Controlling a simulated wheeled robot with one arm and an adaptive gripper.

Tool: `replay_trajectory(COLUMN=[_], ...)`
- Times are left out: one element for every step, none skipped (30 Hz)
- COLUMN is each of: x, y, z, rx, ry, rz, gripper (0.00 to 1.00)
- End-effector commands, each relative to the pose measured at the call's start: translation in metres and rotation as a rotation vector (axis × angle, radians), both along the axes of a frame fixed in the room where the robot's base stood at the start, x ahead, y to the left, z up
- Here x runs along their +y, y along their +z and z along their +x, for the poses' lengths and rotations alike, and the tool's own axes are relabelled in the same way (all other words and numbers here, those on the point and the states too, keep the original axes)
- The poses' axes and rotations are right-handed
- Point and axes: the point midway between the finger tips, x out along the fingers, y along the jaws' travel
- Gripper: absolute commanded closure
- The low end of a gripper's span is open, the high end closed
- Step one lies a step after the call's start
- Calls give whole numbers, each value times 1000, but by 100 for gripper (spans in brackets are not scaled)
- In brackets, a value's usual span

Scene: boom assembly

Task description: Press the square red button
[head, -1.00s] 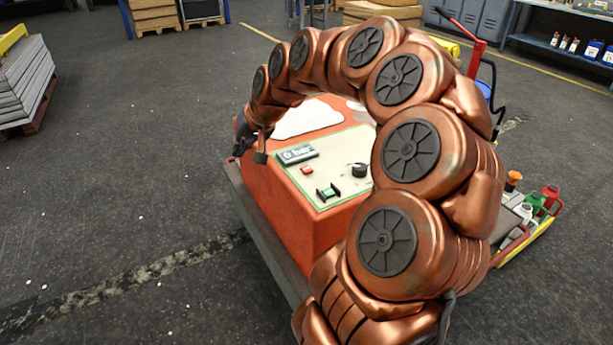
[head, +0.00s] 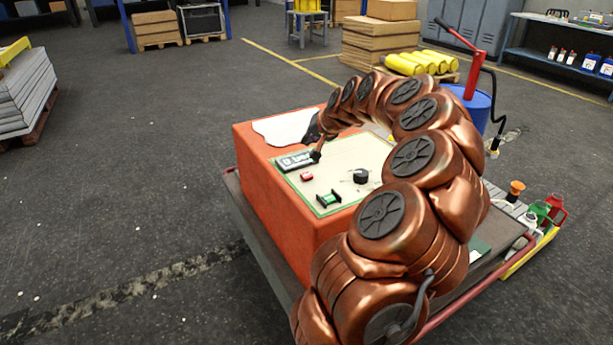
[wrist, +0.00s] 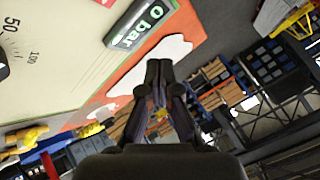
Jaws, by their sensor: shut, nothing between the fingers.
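The square red button (head: 307,176) sits on the pale control panel (head: 335,170) on top of the orange box, near the panel's left edge. In the wrist view only a sliver of the red button (wrist: 106,2) shows at the top edge. My gripper (head: 315,155) is just above the panel, behind the button and beside the "0 bar" display (head: 293,162), apart from the button. In the wrist view my gripper (wrist: 158,68) is shut and empty, its fingers pointing past the display toward the white patch.
A green switch (head: 328,198) and a black knob (head: 360,176) share the panel. The orange box (head: 275,205) stands on a cart. A blue barrel with a red pump (head: 473,70) is behind right. Bottles and cans (head: 540,210) stand at the cart's right.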

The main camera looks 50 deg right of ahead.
Motion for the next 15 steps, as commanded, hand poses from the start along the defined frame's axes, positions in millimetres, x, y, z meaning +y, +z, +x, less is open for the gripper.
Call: replay_trajectory(x=[0,0,0,0,0,0,0,0,0,1,1,1,1,1,1], y=[0,0,0,-1,-1,-2,-3,-4,-6,-8,-10,-13,-15,-18,-22], z=[0,0,0,0,0,0,0,0,0,0,0,0,0,0,0], rx=[0,0,1,1,1,1,1,1,1,1,1,0,1,1,2], ry=[0,0,1,1,1,1,1,1,1,1,0,1,0,0,1], rz=[0,0,1,1,1,1,1,1,1,1,2,2,2,2,3], gripper=[100,100,100,100,100,100,100,100,100,100,100,100,100,100,100])
